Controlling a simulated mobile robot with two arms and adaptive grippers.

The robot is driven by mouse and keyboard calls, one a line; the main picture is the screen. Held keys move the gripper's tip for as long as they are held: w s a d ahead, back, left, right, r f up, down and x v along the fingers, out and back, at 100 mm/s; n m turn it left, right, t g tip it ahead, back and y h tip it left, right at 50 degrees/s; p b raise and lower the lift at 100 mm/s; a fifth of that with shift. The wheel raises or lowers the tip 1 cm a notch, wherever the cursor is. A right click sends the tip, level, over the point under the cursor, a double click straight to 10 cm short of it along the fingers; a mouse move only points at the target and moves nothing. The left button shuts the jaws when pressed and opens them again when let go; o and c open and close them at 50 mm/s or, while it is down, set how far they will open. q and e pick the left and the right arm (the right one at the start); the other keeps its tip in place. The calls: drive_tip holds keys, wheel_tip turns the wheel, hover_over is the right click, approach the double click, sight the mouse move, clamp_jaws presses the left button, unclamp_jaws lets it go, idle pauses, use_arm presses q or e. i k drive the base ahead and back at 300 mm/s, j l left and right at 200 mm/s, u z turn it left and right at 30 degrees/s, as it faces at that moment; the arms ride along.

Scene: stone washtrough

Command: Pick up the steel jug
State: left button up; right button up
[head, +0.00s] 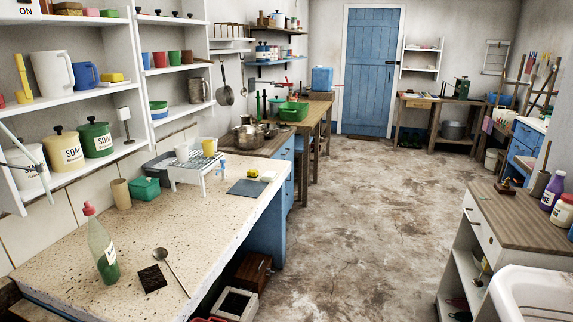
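A grey metallic jug (196,90) with a side handle stands upright on the middle shelf of the right-hand wall rack, at the upper left of the head view. It looks like the steel jug. It stands apart at the right end of that shelf, near the rack's edge. A larger pale jug (52,75) stands on the left rack, next to a blue mug (85,75). Neither of my grippers shows in the head view.
Below the racks is a speckled stone counter (75,268) with a green-bottomed bottle (103,250), a ladle (170,265) and a small white stand (197,172). A wooden-topped cabinet (515,210) and white basin (530,290) are at right. The floor between (340,230) is clear.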

sight(245, 119)
drive_tip(key=i+l+u, duration=0.25)
drive_tip(key=i+u, duration=0.2)
drive_tip(key=i+l+u, duration=0.4)
drive_tip(key=i+l, duration=0.6)
drive_tip(key=i+l+u, duration=0.1)
drive_tip(key=i+l, duration=0.85)
drive_tip(key=l, duration=0.15)
drive_tip(key=i+l+u, duration=0.1)
drive_tip(key=i+l, duration=0.8)
drive_tip(key=l, duration=0.2)
drive_tip(key=i+l+u, duration=0.1)
drive_tip(key=l+u, duration=0.2)
drive_tip(key=u, duration=0.15)
drive_tip(key=i+l+u, duration=0.1)
drive_tip(key=l+u, duration=0.2)
drive_tip(key=u, duration=0.15)
drive_tip(key=l+u, duration=0.45)
drive_tip(key=j, duration=0.1)
